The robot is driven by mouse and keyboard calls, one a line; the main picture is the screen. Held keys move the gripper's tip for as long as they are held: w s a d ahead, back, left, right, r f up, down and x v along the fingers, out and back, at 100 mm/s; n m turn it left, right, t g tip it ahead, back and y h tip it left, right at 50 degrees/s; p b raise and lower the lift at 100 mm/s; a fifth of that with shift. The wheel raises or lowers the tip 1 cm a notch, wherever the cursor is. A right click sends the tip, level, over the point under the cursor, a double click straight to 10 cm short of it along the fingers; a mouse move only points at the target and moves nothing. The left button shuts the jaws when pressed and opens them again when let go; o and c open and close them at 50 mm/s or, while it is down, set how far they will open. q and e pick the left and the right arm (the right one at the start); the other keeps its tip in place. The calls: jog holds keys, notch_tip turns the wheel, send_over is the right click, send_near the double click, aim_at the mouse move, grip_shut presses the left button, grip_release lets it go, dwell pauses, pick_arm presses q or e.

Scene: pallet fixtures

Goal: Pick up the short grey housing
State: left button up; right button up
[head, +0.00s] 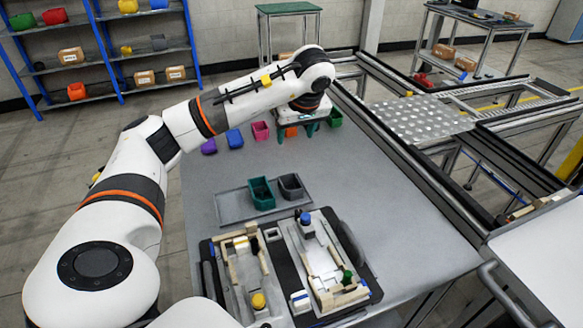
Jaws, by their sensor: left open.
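A grey open-topped housing (291,187) stands on a flat grey tray (234,207) in the middle of the table, right beside a teal housing (261,194). The grey one looks slightly shorter than the teal one. My left arm reaches in from the left over the table. Its gripper (297,132) points down at the far end, well beyond the grey housing, with its teal-tipped fingers apart. An orange bin (291,132) shows between the fingers; I cannot tell whether they touch it. My right gripper is not in view.
Purple (209,147), blue (235,138), pink (260,131) and green (335,118) bins line the table's far part. Two pallet fixtures (329,262) with blocks and parts fill the near end. A conveyor frame (408,160) runs along the right. The table between bins and tray is clear.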

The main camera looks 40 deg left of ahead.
pick_arm(q)
jog(key=w+f+b, duration=0.1)
jog(key=f+b, duration=0.1)
jog(key=b, duration=0.8)
send_near(289, 187)
jog(key=shift+s+f, duration=0.25)
jog(key=shift+f, duration=0.05)
jog(key=p+x, duration=0.1)
jog(key=x, duration=0.5)
jog(key=shift+w+r, duration=0.1)
jog(key=shift+w, duration=0.1)
jog(key=c, duration=0.8)
